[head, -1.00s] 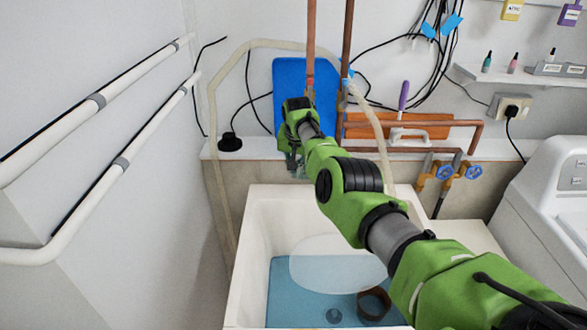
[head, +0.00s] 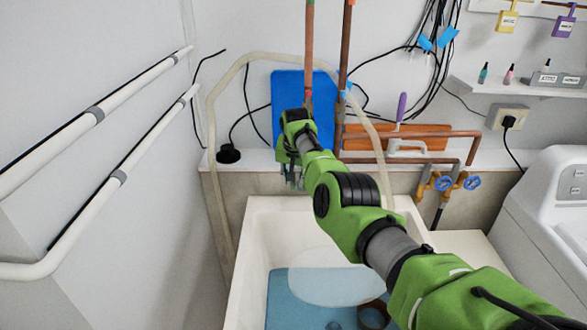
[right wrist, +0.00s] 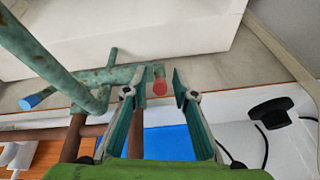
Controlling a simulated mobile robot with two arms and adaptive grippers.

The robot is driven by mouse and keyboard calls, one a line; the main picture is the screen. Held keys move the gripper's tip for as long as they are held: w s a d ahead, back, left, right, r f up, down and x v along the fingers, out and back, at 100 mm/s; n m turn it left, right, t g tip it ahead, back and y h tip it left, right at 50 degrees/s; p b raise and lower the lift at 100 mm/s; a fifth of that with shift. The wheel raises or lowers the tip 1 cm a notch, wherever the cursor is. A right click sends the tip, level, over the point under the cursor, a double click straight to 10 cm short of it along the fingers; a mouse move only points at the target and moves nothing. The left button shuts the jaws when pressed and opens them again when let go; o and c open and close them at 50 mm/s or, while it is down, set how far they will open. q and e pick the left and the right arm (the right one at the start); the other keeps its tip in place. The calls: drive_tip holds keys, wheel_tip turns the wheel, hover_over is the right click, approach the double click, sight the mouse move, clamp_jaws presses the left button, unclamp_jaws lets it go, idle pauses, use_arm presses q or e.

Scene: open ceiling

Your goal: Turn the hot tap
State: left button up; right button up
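The tap is a weathered green pipe fitting (right wrist: 75,75), best seen in the right wrist view. Its red hot knob (right wrist: 160,84) lies between the two fingertips of my right gripper (right wrist: 154,84), which is open. Small gaps show between the knob and the fingers. The blue cold knob (right wrist: 37,98) is at the left, clear of the gripper. In the head view my right gripper (head: 291,178) points down at the ledge behind the sink, and my arm hides most of the tap. My left gripper is not in view.
The white sink (head: 246,262) stands below my right arm, with blue at its bottom. A blue board (head: 285,92) and copper pipes (head: 344,50) are behind the gripper. A black object (head: 228,154) sits on the ledge.

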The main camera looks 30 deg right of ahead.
drive_tip(key=v, duration=1.1)
drive_tip(key=shift+r, duration=0.2)
